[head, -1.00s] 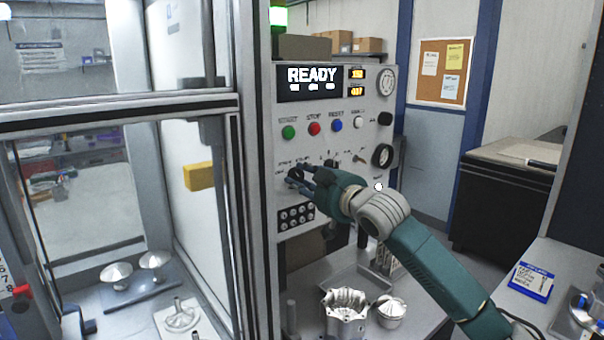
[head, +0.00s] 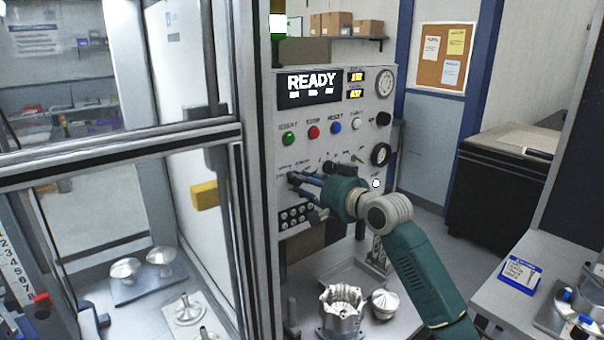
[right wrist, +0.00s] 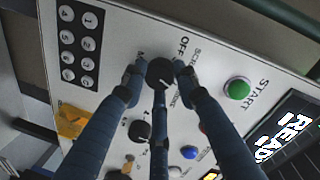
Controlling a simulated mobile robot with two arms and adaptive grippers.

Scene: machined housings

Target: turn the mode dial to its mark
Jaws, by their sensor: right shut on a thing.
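The black mode dial (right wrist: 160,72) sits on the light grey control panel, between my right gripper's fingertips in the right wrist view. A pale pointer line shows on its face, and printed words, one of them OFF, surround it, partly hidden by the fingers. My right gripper (right wrist: 160,80) is shut on this dial. In the head view the right gripper (head: 298,182) reaches the panel's lower left, and its blue fingers hide most of the dial there. The dial's mark cannot be made out. My left gripper is not in view.
A second black dial (right wrist: 139,130) is close beside the fingers. The green button (head: 289,138), red button (head: 314,132) and blue button (head: 336,127) are above, and a keypad (head: 296,216) below. A glass-doored enclosure stands left. A machined housing (head: 341,309) stands on the bench below.

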